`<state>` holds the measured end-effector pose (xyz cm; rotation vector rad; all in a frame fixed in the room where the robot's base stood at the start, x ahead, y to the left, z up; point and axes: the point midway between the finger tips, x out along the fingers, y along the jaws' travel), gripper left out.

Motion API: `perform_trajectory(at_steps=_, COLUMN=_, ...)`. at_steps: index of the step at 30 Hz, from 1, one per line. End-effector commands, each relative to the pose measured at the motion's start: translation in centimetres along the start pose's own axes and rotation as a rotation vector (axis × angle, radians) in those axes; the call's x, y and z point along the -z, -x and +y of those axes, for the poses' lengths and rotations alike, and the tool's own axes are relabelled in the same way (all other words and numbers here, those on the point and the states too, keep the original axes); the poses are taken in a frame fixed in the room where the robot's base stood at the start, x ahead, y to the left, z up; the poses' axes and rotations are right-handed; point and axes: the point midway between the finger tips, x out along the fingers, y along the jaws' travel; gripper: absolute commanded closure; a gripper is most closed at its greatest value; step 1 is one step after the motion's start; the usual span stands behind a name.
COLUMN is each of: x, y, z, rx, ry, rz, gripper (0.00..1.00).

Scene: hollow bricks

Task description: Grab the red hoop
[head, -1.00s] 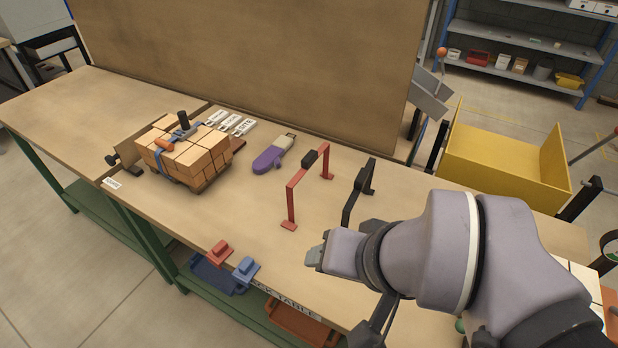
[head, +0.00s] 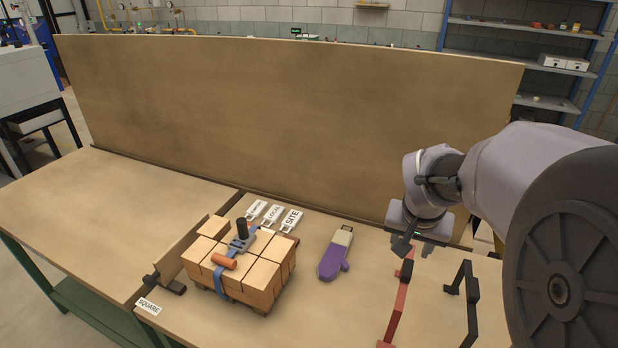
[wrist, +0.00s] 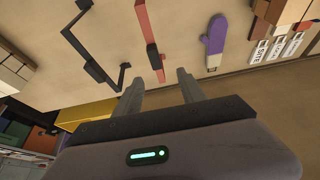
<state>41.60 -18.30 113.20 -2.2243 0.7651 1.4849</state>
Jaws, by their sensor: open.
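The red hoop (head: 398,305) is a red bar frame with a black grip at its middle, standing on the table at the lower right of the head view. Its near end is close to the bottom picture edge. In the wrist view the red hoop (wrist: 145,35) runs down from the top edge, with its black grip just beyond the fingers. My gripper (head: 413,248) points down above the hoop's far part. In the wrist view the two fingers of my gripper (wrist: 158,85) are spread and empty, apart from the hoop.
A black hoop (head: 472,300) stands close on the right of the red one. A purple tool (head: 332,262) lies to the left. A strapped brick stack (head: 262,285) stands farther left, near label cards (head: 273,215). A tall brown board (head: 290,120) closes the back.

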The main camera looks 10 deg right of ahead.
Motion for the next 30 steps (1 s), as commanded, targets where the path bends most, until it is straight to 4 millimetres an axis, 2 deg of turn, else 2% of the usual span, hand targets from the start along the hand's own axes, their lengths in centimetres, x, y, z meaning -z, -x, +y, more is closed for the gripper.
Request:
perform_trajectory(at_steps=1, x=-0.3, y=-1.8, z=0.0, rx=-0.001, ry=0.000, rz=-0.004, gripper=0.53)
perform_trajectory(at_steps=3, x=-0.5, y=-4.2, z=0.0, rx=-0.001, ry=0.000, rz=-0.006, gripper=0.53)
perform_trajectory(at_steps=9, x=-0.5, y=-9.6, z=0.0, rx=0.001, ry=0.000, rz=-0.003, gripper=0.53)
perform_trajectory(at_steps=17, x=-0.5, y=-12.3, z=0.1, rx=0.001, ry=0.001, rz=-0.002, gripper=0.53)
perform_trajectory(at_steps=21, x=-1.1, y=-15.2, z=0.5, rx=0.001, ry=0.000, rz=-0.004, gripper=0.53)
perform_trajectory(at_steps=24, x=-1.0, y=-16.5, z=0.5, rx=0.003, ry=0.000, rz=-0.002, gripper=0.53)
perform_trajectory(at_steps=29, x=-0.8, y=-16.3, z=0.5, rx=0.003, ry=0.000, rz=-0.001, gripper=0.53)
perform_trajectory(at_steps=30, x=-0.8, y=-16.3, z=0.5, rx=0.003, ry=0.000, rz=-0.001, gripper=0.57)
